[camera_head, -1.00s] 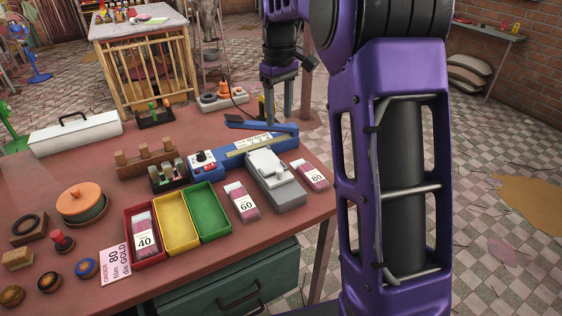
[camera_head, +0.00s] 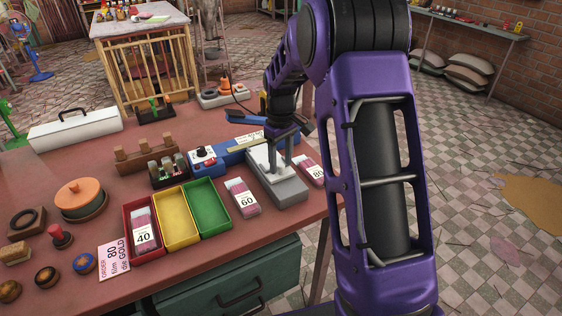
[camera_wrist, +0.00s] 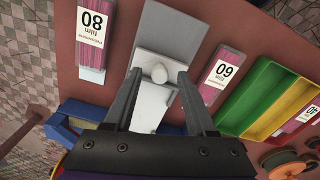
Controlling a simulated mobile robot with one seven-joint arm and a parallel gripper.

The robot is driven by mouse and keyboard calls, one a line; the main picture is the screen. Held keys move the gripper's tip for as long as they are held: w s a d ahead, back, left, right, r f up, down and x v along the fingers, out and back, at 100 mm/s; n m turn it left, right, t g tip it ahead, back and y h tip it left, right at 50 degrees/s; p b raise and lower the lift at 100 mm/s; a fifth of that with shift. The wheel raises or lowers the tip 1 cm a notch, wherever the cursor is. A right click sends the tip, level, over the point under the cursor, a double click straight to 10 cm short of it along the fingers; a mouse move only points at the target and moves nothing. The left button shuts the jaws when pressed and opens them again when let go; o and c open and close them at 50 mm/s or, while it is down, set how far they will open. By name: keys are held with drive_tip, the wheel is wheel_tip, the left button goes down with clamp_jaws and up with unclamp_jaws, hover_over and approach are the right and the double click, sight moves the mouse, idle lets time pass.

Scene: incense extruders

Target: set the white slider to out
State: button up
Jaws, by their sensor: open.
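The white slider (camera_head: 257,160) is a pale plate on a grey box near the table's right edge. In the wrist view the white slider (camera_wrist: 148,100) carries a rounded white knob (camera_wrist: 160,74). My gripper (camera_head: 279,172) is over this box, pointing down. In the wrist view its two fingers are apart, and the tips of my gripper (camera_wrist: 160,76) appear on either side of the knob. I cannot tell whether they touch it. The fingers hide part of the plate in the head view.
A blue device (camera_head: 228,152) stands behind the slider box. Cartons marked 60 (camera_head: 243,198) and 80 (camera_head: 314,172) lie on either side. Red, yellow and green trays (camera_head: 209,207) are to the left. The table's front edge is close.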

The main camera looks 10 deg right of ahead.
drive_tip(key=shift+f, duration=0.1)
clamp_jaws()
idle(0.3)
idle(1.1)
